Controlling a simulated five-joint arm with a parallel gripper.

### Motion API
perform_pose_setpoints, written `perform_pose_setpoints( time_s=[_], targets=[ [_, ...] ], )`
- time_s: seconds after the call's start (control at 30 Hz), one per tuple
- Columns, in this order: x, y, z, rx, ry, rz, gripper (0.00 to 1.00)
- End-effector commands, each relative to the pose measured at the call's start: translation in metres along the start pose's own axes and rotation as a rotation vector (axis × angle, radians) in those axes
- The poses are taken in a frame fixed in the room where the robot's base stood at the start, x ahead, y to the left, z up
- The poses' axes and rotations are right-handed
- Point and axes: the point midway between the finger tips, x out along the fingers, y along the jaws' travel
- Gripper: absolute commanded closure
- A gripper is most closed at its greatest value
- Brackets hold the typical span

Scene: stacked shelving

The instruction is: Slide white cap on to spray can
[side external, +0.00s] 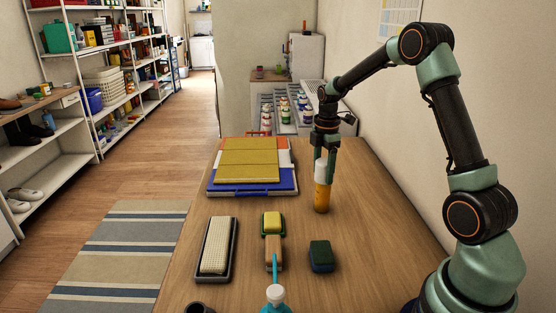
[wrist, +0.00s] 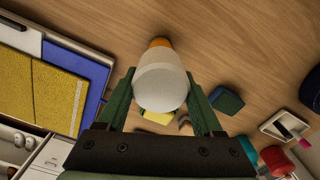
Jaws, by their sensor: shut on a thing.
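The white cap (side external: 321,172) is upright between the fingers of my gripper (side external: 324,160), which is shut on it. The orange spray can (side external: 322,198) stands upright on the wooden table directly below the cap. In the side view the cap and the top of the can meet with no gap that I can see; how far the cap is down over the can I cannot tell. In the wrist view the white cap (wrist: 160,88) fills the space between the two green fingers and hides most of the spray can (wrist: 160,42), leaving an orange edge.
Yellow and blue stacked boards (side external: 250,165) lie left of the can. Nearer the camera are a long brush (side external: 216,248), a yellow sponge (side external: 272,222), a wooden brush (side external: 274,252), a dark green sponge (side external: 321,256) and a blue bottle (side external: 275,297). The table right of the can is clear.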

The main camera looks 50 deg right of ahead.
Motion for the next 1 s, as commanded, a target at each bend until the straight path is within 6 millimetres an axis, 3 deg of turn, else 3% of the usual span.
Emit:
perform_pose_setpoints(
  time_s=[1.0],
  targets=[
    [0.0057,-0.0001,0.0,0.0,0.0,0.0,0.59]
  ],
)
